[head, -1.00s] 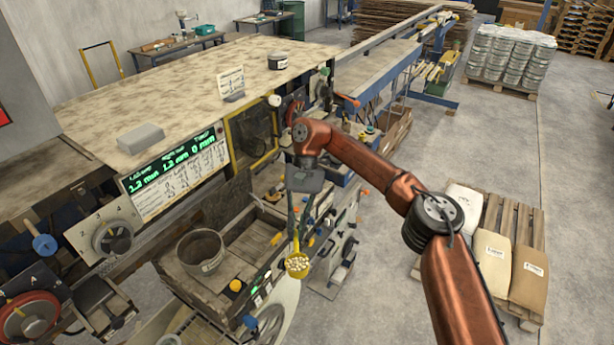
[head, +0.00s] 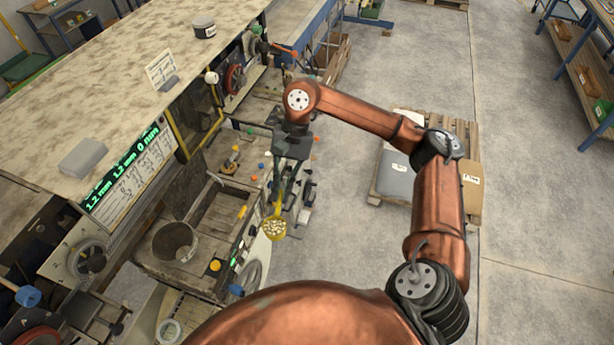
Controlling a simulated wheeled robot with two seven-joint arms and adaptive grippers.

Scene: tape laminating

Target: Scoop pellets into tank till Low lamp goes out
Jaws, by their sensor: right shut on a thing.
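A yellow scoop (head: 274,229) heaped with pale pellets hangs at the lower middle of the head view. My right gripper (head: 284,172) is shut on its upright handle, above the bowl. The scoop shows in front of the machine's right side, over the floor edge; its exact height is hard to tell. A round, open grey metal pot (head: 176,242) stands on the machine's wooden tray, left of the scoop; I cannot tell whether it is the tank. An amber button or lamp (head: 215,265) sits on the front panel; no Low label is readable. My left gripper is out of view.
The machine's pale top (head: 130,70) carries a grey box (head: 83,157), a card and a dark jar. A green display (head: 125,165) faces the front. A pallet with sacks (head: 396,177) stands on the right. Floor right of the scoop is clear.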

